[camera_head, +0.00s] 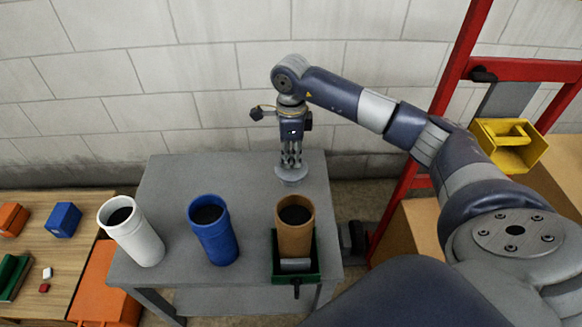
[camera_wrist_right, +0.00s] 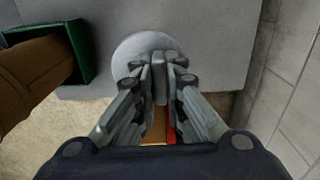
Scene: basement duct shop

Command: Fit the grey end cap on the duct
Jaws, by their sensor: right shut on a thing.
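My right gripper (camera_head: 291,160) points down over the back right of the grey table, shut on the grey end cap (camera_head: 291,175). The cap is a flat round disc, and it also shows in the right wrist view (camera_wrist_right: 129,48), partly hidden behind the fingers (camera_wrist_right: 160,80). I cannot tell whether the cap touches the table top. A brown duct (camera_head: 296,228) with a dark open top stands in a green holder (camera_head: 316,268) in front of the gripper, apart from the cap. The duct also shows in the wrist view (camera_wrist_right: 35,75). My left gripper is not in view.
A blue tube (camera_head: 215,238) and a white tube (camera_head: 140,238) stand left on the grey table (camera_head: 170,180). A wooden bench with small blocks is at far left. A red frame (camera_head: 450,75) and a yellow bin (camera_head: 520,155) are at right. The wall is behind.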

